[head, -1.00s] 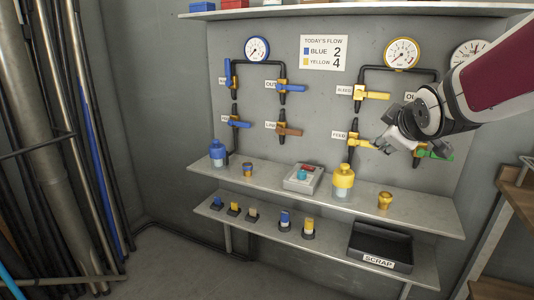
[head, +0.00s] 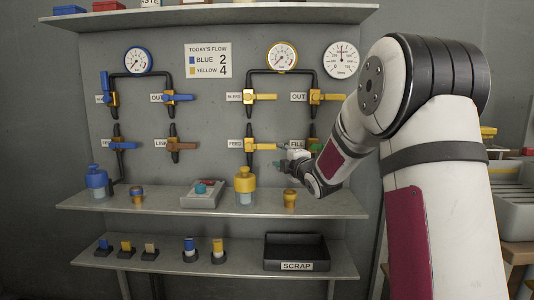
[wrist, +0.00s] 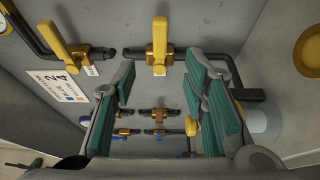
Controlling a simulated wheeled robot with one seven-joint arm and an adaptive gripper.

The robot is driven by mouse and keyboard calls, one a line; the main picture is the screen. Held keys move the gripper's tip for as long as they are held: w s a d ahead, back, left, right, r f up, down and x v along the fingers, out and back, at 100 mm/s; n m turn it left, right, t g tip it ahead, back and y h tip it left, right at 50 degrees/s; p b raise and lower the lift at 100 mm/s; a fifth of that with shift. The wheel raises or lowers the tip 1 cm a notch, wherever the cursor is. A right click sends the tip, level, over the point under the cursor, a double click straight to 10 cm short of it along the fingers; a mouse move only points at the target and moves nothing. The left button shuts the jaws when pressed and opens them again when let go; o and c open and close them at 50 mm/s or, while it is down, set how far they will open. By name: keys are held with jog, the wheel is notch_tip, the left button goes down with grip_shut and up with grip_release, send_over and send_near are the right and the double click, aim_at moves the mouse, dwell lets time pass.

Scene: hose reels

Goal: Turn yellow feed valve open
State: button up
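The yellow feed valve (head: 252,146) is on the grey board, in the lower row beside the FEED label. Its yellow handle points sideways to the right, across the upright black pipe. In the wrist view the feed valve handle (wrist: 160,45) shows ahead, in line with the gap between the fingers. My gripper (head: 282,156) is just right of the handle's free end and slightly below it. In the wrist view my gripper (wrist: 162,75) is open, its green-padded fingers wide apart with nothing held. I cannot tell whether the fingertips reach around the handle.
The yellow bleed valve (head: 260,97) is above, and the FILL label (head: 297,144) is close right. A yellow-topped bottle (head: 245,181) and a gold cup (head: 290,198) stand on the shelf (head: 330,205) below. A black scrap tray (head: 295,247) is lower. The flow sign (head: 208,61) reads blue 2, yellow 4.

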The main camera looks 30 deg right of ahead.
aim_at(268, 147)
jog(key=w, duration=0.4)
jog(key=w+d+b, duration=0.1)
jog(key=w, duration=0.7)
jog(key=shift+w+d+b, duration=0.25)
jog(key=shift+d+b, duration=0.05)
jog(key=shift+b, duration=0.05)
grip_shut()
